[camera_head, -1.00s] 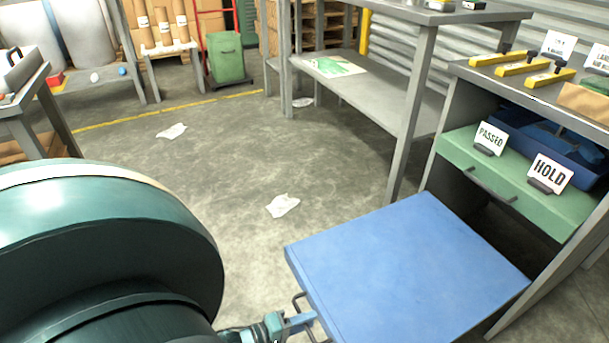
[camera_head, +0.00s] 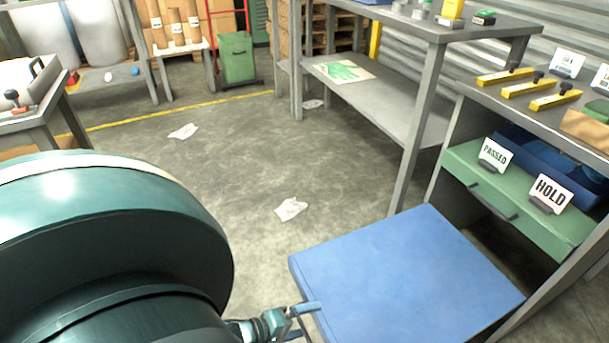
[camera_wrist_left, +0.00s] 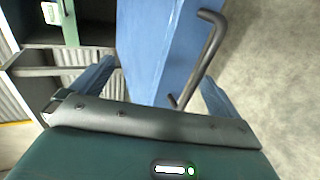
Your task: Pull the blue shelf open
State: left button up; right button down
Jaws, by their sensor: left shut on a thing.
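The blue shelf (camera_head: 405,275) is a flat blue slab that stands well out from the front of the grey cabinet, below a green drawer (camera_head: 520,205). In the left wrist view its blue face (camera_wrist_left: 150,45) fills the upper middle, with a dark bar handle (camera_wrist_left: 207,55) on it. My left gripper (camera_head: 299,320) is at the shelf's near left edge, shut on the handle. In the left wrist view its blue fingers (camera_wrist_left: 158,88) stand on either side of the handle; the exact contact is hidden. My right gripper is in neither view.
The cabinet top holds yellow clamps (camera_head: 528,86). PASSED (camera_head: 495,152) and HOLD (camera_head: 550,192) signs stand on the green drawer. A grey workbench (camera_head: 400,115) stands behind. The floor left of the shelf is open, with white scraps (camera_head: 291,209).

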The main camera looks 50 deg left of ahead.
pick_arm(q)
jog(key=shift+w+a+r, duration=0.2)
jog(key=shift+w+r, duration=0.15)
jog(key=shift+r, duration=0.2)
jog(key=shift+c, duration=0.6)
jog(key=shift+s+r, duration=0.1)
jog(key=shift+s, duration=0.2)
jog(key=c, duration=1.1)
jog(key=s+a+r+p, duration=0.1)
jog(key=s+a, duration=0.1)
jog(key=s, duration=0.5)
jog(key=s+a+r+p, duration=0.1)
jog(key=s+a+p, duration=0.1)
jog(key=s, duration=0.5)
jog(key=shift+a, duration=0.35)
